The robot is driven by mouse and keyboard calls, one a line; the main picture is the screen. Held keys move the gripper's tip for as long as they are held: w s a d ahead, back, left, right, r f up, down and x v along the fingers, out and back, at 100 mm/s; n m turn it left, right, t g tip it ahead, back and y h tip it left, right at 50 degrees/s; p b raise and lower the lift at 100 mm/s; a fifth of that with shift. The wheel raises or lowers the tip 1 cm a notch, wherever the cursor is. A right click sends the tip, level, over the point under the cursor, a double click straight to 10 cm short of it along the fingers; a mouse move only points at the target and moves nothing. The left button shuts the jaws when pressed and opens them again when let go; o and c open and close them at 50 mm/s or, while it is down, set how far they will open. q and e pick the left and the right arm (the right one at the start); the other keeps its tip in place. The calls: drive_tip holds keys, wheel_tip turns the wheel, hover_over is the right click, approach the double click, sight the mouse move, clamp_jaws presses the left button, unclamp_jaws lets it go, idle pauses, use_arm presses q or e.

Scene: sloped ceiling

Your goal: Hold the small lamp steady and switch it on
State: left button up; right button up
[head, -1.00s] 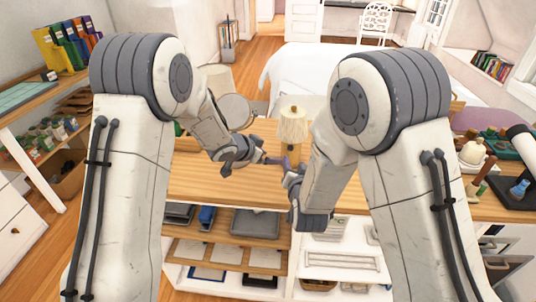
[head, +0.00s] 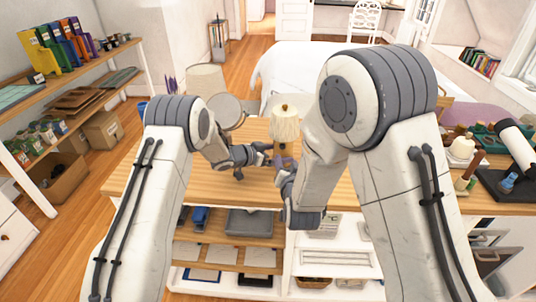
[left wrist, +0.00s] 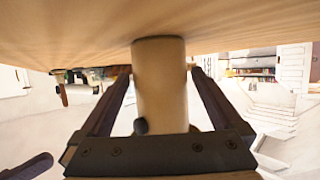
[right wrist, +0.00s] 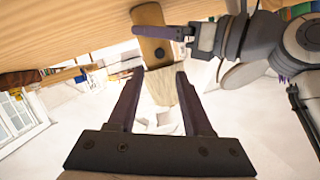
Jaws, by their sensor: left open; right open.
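The small lamp stands on the wooden table (head: 150,185), with a cream shade (head: 284,128) and a pale wooden body. My left gripper (head: 268,156) is open at the lamp's body. In the left wrist view the body (left wrist: 160,80) rises between the two spread fingers, with a gap showing beside it. A small dark round knob (left wrist: 140,126) shows against the body there. My right gripper (head: 284,172) is open and empty in front of the lamp.
The table's left part is bare.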

use_arm(q)
drive_tip(key=shift+x, duration=1.1)
drive_tip(key=c, duration=1.4)
drive_tip(key=shift+c, duration=0.8)
use_arm(e)
drive_tip(key=c, duration=0.3)
clamp_jaws()
drive_tip(key=shift+w, duration=0.1)
